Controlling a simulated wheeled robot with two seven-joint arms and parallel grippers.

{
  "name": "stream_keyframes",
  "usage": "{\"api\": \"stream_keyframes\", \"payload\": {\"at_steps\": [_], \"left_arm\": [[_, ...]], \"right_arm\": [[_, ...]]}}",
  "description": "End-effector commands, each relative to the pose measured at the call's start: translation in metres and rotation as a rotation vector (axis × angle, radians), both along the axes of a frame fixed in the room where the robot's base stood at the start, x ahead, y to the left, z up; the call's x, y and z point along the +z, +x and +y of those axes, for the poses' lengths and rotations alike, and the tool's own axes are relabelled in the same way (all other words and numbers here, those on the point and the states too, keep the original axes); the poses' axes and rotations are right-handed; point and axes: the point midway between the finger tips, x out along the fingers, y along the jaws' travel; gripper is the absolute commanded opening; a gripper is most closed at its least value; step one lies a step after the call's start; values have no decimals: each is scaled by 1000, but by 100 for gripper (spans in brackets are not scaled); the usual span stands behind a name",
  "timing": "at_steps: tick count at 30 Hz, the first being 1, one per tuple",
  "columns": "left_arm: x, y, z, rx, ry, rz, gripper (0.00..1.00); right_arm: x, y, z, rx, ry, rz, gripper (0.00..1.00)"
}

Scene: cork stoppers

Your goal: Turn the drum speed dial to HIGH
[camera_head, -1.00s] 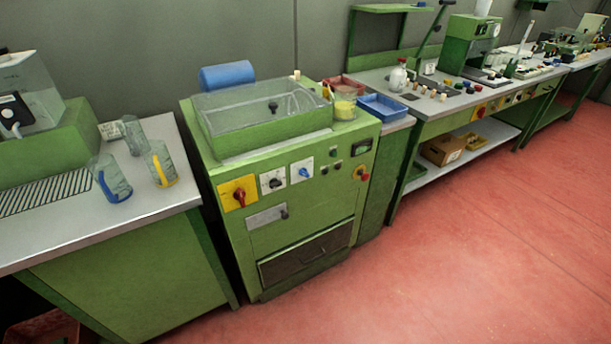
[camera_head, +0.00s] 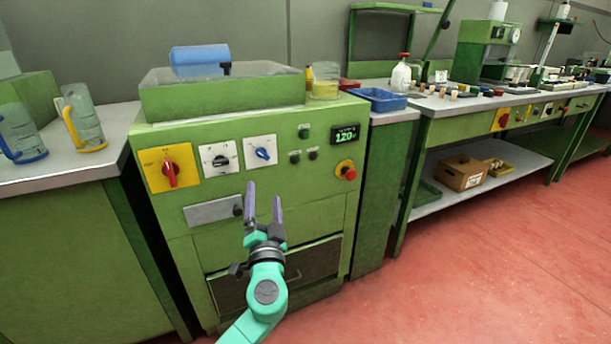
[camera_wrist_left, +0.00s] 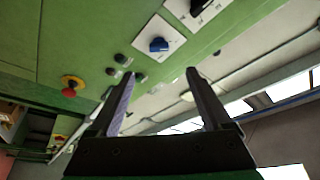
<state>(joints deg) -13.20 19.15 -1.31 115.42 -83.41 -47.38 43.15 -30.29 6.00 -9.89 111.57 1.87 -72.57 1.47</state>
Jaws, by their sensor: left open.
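The green machine's front panel carries a black dial (camera_head: 220,158) on a white plate, a blue knob (camera_head: 262,153) on another white plate, and a red rotary switch (camera_head: 171,172) on a yellow plate. Their lettering is too small to read, so I cannot tell which is the drum speed dial. My left gripper (camera_head: 264,195) is open and empty in front of the panel, appearing just below the blue knob. In the left wrist view, the open fingers (camera_wrist_left: 161,74) appear below the blue knob (camera_wrist_left: 158,45), apart from it; the black dial (camera_wrist_left: 200,5) is at the top edge.
A lit display (camera_head: 345,135) reads about 120. A red emergency button (camera_head: 347,171) and several small buttons sit right of the dials. A grey plate with a knob (camera_head: 213,211) and a dark drawer (camera_head: 310,262) lie lower. Benches flank the machine; red floor (camera_head: 480,260) is open at right.

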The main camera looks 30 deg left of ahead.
Motion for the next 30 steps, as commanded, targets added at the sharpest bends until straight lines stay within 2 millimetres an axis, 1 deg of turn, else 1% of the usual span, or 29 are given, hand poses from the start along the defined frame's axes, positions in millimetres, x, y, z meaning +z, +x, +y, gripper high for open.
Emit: {"api": "stream_keyframes", "payload": {"at_steps": [2, 5, 12, 15, 18, 22, 28, 29, 30], "left_arm": [[6, 7, 5, 0, 3, -2, 82], [13, 22, 18, 2, 2, -2, 82], [29, 72, 58, 1, 3, 1, 82], [35, 89, 72, 2, 2, 2, 82], [37, 101, 81, -1, 1, 3, 82], [38, 107, 86, 0, 0, 5, 82], [38, 108, 87, -2, -1, 5, 82], [38, 108, 87, -2, -1, 5, 75], [38, 108, 86, -2, -1, 5, 60]], "right_arm": [[-2, -1, -1, -1, -2, 2, 0], [-10, -3, -2, -4, -6, 5, 0], [-30, -8, -7, -10, -14, 8, 0], [-35, -10, -8, -11, -16, 10, 0], [-37, -10, -8, -11, -17, 8, 0], [-38, -11, -9, -11, -17, 9, 0], [-38, -11, -8, -11, -17, 9, 0], [-38, -11, -8, -11, -17, 9, 0], [-38, -11, -8, -11, -17, 9, 0]]}}
